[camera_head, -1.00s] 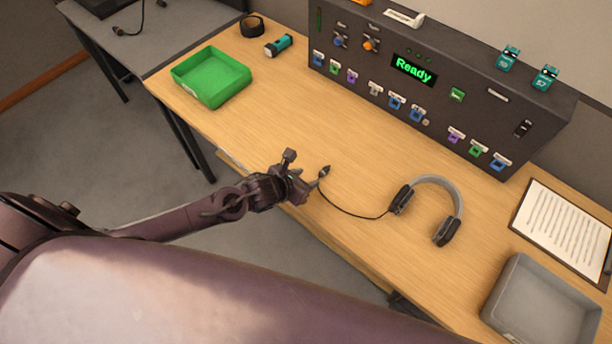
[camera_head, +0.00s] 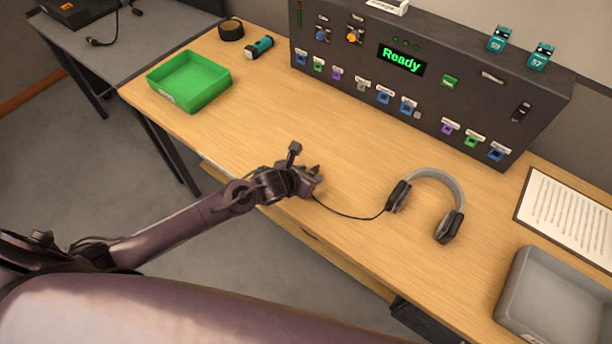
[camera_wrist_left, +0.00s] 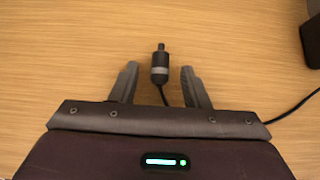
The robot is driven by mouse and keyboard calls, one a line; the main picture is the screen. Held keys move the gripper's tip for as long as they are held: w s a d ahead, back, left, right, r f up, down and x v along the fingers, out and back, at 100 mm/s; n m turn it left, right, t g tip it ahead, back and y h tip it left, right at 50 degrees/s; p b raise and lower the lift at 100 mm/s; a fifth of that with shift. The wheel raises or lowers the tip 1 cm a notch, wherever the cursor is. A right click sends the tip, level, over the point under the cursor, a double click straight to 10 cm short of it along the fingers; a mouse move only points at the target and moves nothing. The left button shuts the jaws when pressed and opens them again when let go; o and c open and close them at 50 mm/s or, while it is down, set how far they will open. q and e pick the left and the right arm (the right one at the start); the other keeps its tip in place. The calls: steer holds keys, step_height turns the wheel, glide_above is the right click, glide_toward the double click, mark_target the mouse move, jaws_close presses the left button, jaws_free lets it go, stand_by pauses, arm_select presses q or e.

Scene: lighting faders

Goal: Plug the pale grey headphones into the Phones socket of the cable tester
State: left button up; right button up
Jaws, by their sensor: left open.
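The pale grey headphones (camera_head: 436,178) lie on the wooden table right of my left gripper. Their thin black cable runs left to my gripper. The plug (camera_wrist_left: 160,66), dark with a grey band, shows in the left wrist view between the fingers, apart from both. My left gripper (camera_head: 316,180) is open around the plug, and it also shows in the left wrist view (camera_wrist_left: 160,84). The cable tester (camera_head: 425,85) stands at the table's back with a lit "Ready" display (camera_head: 401,59) and a row of small coloured sockets. Their labels are too small to read. My right gripper is out of view.
A green tray (camera_head: 190,82) stands at the left, with a teal torch (camera_head: 259,47) and black tape roll (camera_head: 231,30) behind. A grey tray (camera_head: 555,300) and clipboard (camera_head: 567,222) are at the right. The table before the tester is clear.

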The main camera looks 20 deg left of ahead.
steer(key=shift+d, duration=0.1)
